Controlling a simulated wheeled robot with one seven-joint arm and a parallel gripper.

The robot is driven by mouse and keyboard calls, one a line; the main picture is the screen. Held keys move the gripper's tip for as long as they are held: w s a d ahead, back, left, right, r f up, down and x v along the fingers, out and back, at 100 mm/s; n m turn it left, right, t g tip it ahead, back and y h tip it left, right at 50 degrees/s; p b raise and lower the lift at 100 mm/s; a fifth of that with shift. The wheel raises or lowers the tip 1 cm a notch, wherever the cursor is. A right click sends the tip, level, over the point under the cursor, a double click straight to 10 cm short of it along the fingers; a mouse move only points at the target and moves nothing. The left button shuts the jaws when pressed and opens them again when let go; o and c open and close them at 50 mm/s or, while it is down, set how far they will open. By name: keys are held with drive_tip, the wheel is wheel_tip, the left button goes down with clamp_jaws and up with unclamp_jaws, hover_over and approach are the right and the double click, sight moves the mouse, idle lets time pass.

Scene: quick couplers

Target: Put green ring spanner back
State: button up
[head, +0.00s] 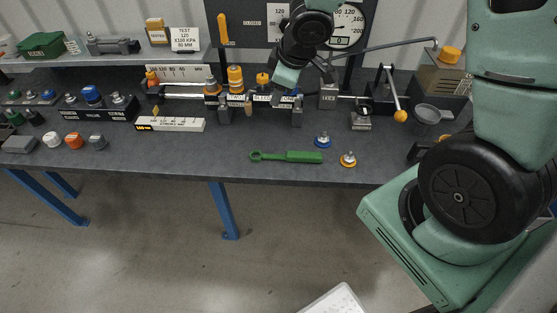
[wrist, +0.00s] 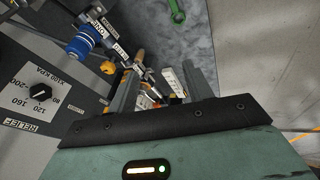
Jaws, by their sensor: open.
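The green ring spanner (head: 288,157) lies flat on the dark bench top near its front edge, ring end to the left and broad green handle to the right. Part of it also shows at the top of the wrist view (wrist: 177,12). My gripper (wrist: 160,72) is open, with its two grey fingers apart and no spanner between them. In the head view my gripper (head: 298,90) is over the coupler fixture at the back of the bench, behind and above the spanner and apart from it. Its fingertips are hard to make out there.
A blue-based coupler (head: 323,141) and an orange one (head: 348,160) stand right of the spanner. A labelled white block (head: 170,125) lies to the left. A lever with an orange knob (head: 400,116) stands at the right.

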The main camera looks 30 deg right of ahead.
drive_tip(key=s+a+r+g, duration=0.2)
drive_tip(key=s+a, duration=0.3)
drive_tip(key=s, duration=0.3)
drive_tip(key=s+a+r+m+g, duration=0.1)
drive_tip(key=s+a+r, duration=0.2)
drive_tip(key=s+a, duration=0.45)
drive_tip(key=s+a+r+g, duration=0.2)
drive_tip(key=s+a, duration=0.2)
drive_tip(key=s, duration=0.6)
wheel_tip(320, 180, down, 9)
drive_tip(key=b, duration=0.9)
drive_tip(key=shift+d, duration=0.25)
